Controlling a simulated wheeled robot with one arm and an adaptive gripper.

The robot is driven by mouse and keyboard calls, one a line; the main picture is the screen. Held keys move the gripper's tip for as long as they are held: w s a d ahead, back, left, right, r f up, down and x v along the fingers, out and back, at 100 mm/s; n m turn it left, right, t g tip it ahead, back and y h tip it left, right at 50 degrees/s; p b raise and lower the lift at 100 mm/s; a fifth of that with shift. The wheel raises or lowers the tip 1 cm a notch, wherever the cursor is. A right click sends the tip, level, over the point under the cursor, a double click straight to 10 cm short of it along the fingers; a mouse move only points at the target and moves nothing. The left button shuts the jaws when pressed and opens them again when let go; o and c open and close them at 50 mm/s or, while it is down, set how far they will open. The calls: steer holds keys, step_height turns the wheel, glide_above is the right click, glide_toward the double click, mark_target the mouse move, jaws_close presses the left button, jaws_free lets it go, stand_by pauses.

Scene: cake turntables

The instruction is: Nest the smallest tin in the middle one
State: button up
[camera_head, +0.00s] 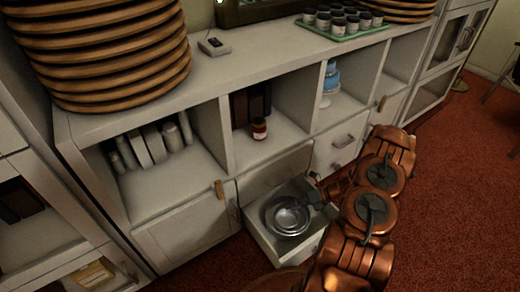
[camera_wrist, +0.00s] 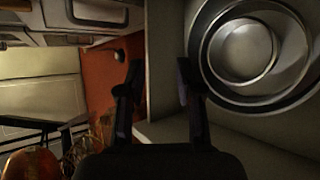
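Shiny round metal tins sit in an open white drawer (camera_head: 259,239) in the head view. A wider tin (camera_wrist: 302,72) has a smaller tin (camera_wrist: 272,70) inside its rim, off toward the left of it in the wrist view. The smaller tin also shows in the head view (camera_head: 289,218). A flat disc shows at its centre; I cannot tell whether it is the bottom or another tin. My gripper (camera_wrist: 158,78) is open, with nothing held between its fingers. It is beside the tins, near the drawer's side wall, with one finger close to the wider tin's rim.
The white cabinet (camera_head: 190,190) has open cubbies above the drawer, holding a small red jar (camera_head: 259,128) and a blue cake stand (camera_head: 331,78). Stacked wooden turntables (camera_head: 105,50) and a green tray (camera_head: 312,30) of small cups stand on top.

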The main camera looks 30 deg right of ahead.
steer(key=shift+r, duration=0.1)
steer(key=s+a+r+n+g+h+p, duration=0.15)
steer(key=a+r+n+p, duration=0.4)
steer(key=r, duration=0.75)
steer(key=a+r+n+g+p, duration=0.35)
steer(key=a+r+n, duration=0.2)
steer(key=r, duration=0.85)
steer(key=s+a+r+n+g+h+p, duration=0.15)
steer(key=a+r+n+p, duration=0.45)
steer(key=r, duration=0.7)
steer(key=s+a+r+n+g+h+p, duration=0.1)
steer(key=s+a+r+n+p, duration=0.2)
steer(key=r, duration=0.4)
steer(key=s+a+r+n+h+p, duration=0.1)
steer(key=s+r+n+p, duration=0.25)
steer(key=r, duration=0.25)
steer(key=s+a+r+n+g+h+p, duration=0.1)
steer(key=s+a+r+n+p, duration=0.2)
steer(key=r, duration=0.4)
steer(key=s+d+r+n+t+h+p, duration=0.1)
steer(key=s+r+n+h+p, duration=0.3)
steer(key=s+r+n+p, duration=0.4)
steer(key=s+d+r+n, duration=0.1)
steer(key=s+r+n, duration=0.1)
steer(key=s+r, duration=0.3)
steer(key=shift+s+p, duration=0.4)
steer(key=shift+r+n, duration=0.1)
steer(key=shift+n, duration=0.15)
